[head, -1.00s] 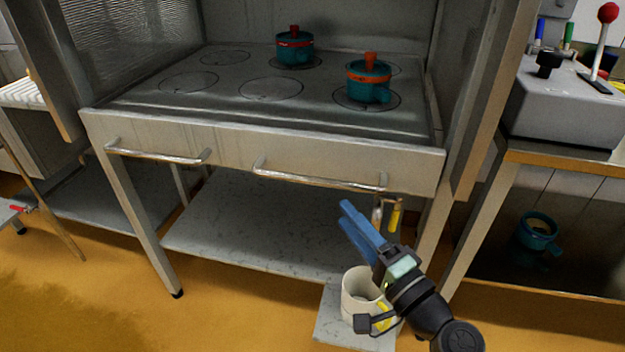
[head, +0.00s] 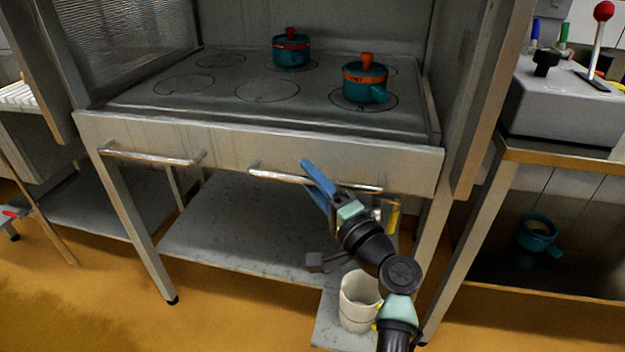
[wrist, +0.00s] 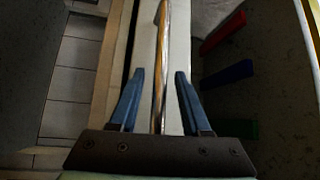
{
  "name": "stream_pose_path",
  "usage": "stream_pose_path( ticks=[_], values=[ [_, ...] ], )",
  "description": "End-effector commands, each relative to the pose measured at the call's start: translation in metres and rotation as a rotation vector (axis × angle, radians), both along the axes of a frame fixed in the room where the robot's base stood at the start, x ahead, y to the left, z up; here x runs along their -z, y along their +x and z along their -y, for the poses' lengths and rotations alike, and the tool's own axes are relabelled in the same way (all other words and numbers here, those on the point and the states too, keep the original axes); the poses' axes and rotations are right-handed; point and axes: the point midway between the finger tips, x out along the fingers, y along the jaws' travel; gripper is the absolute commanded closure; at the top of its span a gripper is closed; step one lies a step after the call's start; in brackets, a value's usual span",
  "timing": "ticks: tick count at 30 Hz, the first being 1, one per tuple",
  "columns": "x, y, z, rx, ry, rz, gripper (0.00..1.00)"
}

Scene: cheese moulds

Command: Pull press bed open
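The press bed is a grey metal bench with a pale front panel (head: 225,145) and flat top with ring marks. Two bar handles run along its front, a left handle (head: 150,158) and a right handle (head: 275,176). My gripper (head: 307,176) is at the right handle, its blue fingers apart, one tip above the bar and one below. In the wrist view, the handle bar (wrist: 160,50) runs between the two open fingers of my gripper (wrist: 159,73), with a gap on each side. The panel sits flush with the bench frame.
A white bucket (head: 358,305) stands below my arm. A grey machine (head: 560,105) with a red-knobbed lever stands at right.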

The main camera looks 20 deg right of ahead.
Motion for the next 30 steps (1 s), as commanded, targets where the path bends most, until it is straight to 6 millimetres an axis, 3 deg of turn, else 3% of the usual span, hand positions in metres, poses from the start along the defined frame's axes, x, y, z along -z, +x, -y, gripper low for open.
stream_pose_path(
  ticks=[1, 7, 30],
  values=[
    [0.0000, -0.0002, 0.0000, 0.000, 0.000, 0.000, 0.63],
    [0.0000, -0.0004, 0.0002, 0.000, 0.000, 0.000, 0.99],
    [0.0004, -0.0007, 0.0005, 0.000, 0.001, 0.000, 1.00]
  ],
)
